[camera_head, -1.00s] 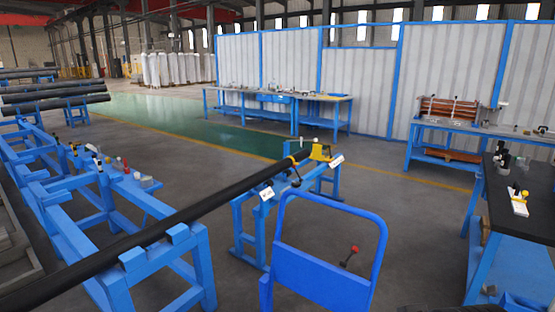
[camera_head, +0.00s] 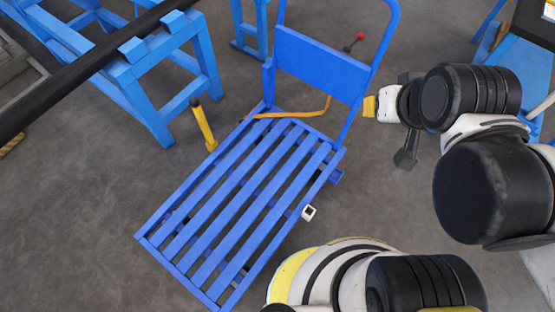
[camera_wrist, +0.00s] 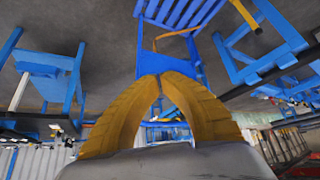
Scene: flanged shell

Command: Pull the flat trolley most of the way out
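The flat trolley is blue, with a slatted deck (camera_head: 235,205) and an upright push handle with a solid panel (camera_head: 318,66) at its far end. My gripper (camera_head: 369,106) is to the right of the handle frame, apart from it as far as I can see. Its yellow fingers (camera_wrist: 159,77) meet at the tips in the wrist view, with nothing between them. The wrist view is upside down. It shows the trolley's deck (camera_wrist: 180,11) and handle panel beyond the fingertips. An orange-yellow curved strip (camera_head: 295,115) lies across the deck's far end.
A short yellow post (camera_head: 204,126) stands left of the deck. A blue stand (camera_head: 160,60) carries a long black pipe (camera_head: 85,68) at the upper left. A blue bench (camera_head: 530,65) is at the upper right. Grey floor is clear around the deck's near and left sides.

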